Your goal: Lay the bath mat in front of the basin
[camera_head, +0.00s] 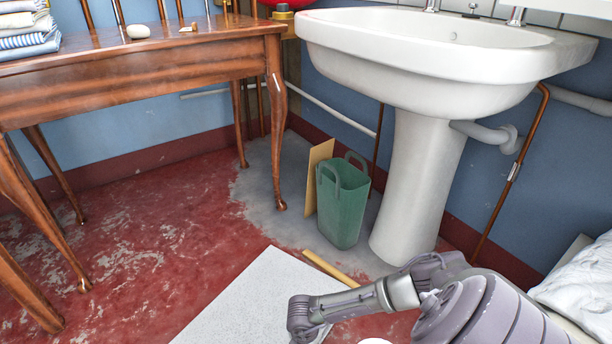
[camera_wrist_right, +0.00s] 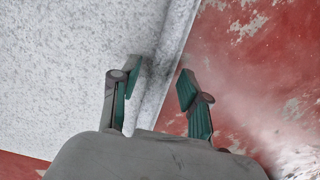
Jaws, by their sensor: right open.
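The pale grey speckled bath mat (camera_head: 255,300) lies flat on the red floor, in front and to the left of the white basin (camera_head: 420,85) and its pedestal (camera_head: 415,180). In the right wrist view the mat (camera_wrist_right: 65,65) fills the left side, and its lighter edge strip runs up between my fingers. My right gripper (camera_wrist_right: 158,76) is open, one finger on each side of that edge. I cannot tell whether the fingers touch it. In the head view my right arm reaches over the mat's right side, and its gripper is mostly cut off below. My left gripper is out of view.
A green bin (camera_head: 342,205) and a tan board (camera_head: 316,178) stand beside the pedestal. A yellow strip (camera_head: 330,268) lies between mat and bin. A wooden table (camera_head: 140,75) with folded towels (camera_head: 27,32) stands left. White cloth (camera_head: 585,285) lies at right. Red floor left is clear.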

